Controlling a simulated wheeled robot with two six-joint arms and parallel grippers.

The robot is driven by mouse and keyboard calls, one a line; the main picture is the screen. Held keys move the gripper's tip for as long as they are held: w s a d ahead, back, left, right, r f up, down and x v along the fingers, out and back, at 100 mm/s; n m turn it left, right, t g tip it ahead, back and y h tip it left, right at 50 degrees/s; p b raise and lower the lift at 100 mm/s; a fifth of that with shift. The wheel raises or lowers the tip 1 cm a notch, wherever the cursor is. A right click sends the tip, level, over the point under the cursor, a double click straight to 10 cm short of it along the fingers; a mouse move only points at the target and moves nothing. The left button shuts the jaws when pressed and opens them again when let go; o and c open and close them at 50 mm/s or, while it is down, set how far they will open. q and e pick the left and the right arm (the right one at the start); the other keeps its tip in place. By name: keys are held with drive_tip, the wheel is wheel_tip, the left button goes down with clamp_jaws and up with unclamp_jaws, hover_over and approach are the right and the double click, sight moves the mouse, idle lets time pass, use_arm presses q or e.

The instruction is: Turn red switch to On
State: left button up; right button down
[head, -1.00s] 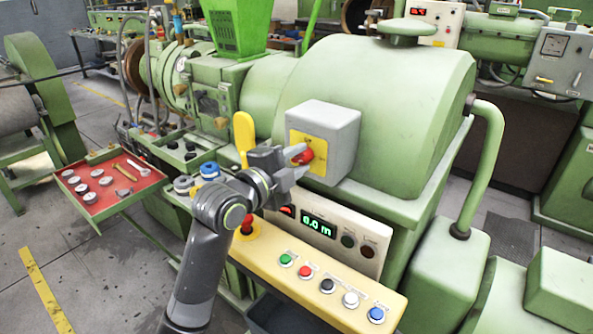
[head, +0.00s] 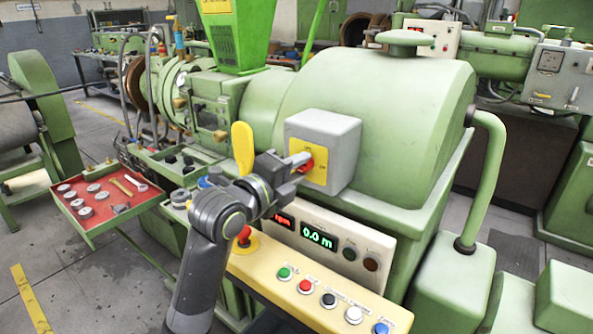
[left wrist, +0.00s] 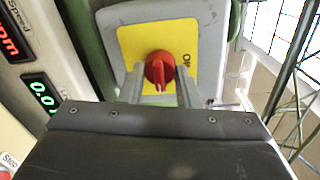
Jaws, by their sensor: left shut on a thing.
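The red switch (head: 307,166) is a round knob on a yellow plate on the front of a grey box (head: 338,140). My left gripper (head: 298,163) is at the knob, and its fingers partly cover it in the head view. In the left wrist view the red switch (left wrist: 159,68) sits between the two fingers, with its grip ridge running lengthwise between them. My left gripper (left wrist: 160,88) is shut on it. An "On" label (left wrist: 187,58) shows right of the knob there. Which mark the knob points to cannot be told. My right gripper is out of view.
A yellow lever (head: 243,148) stands just left of my gripper. Below are a green digital display (head: 319,237), a red mushroom button (head: 243,236) and a yellow panel with several coloured buttons (head: 305,286). A red-lined tray (head: 105,190) is at left.

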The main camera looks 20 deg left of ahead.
use_arm(q)
drive_tip(key=shift+f, duration=0.1)
drive_tip(key=o, duration=1)
drive_tip(key=shift+c, duration=0.2)
drive_tip(key=shift+s, duration=0.1)
drive_tip(key=shift+s+a, duration=0.15)
drive_tip(key=shift+s, duration=0.1)
drive_tip(key=p+v, duration=1.3)
drive_tip(key=v, duration=0.3)
drive_tip(key=shift+s, duration=0.3)
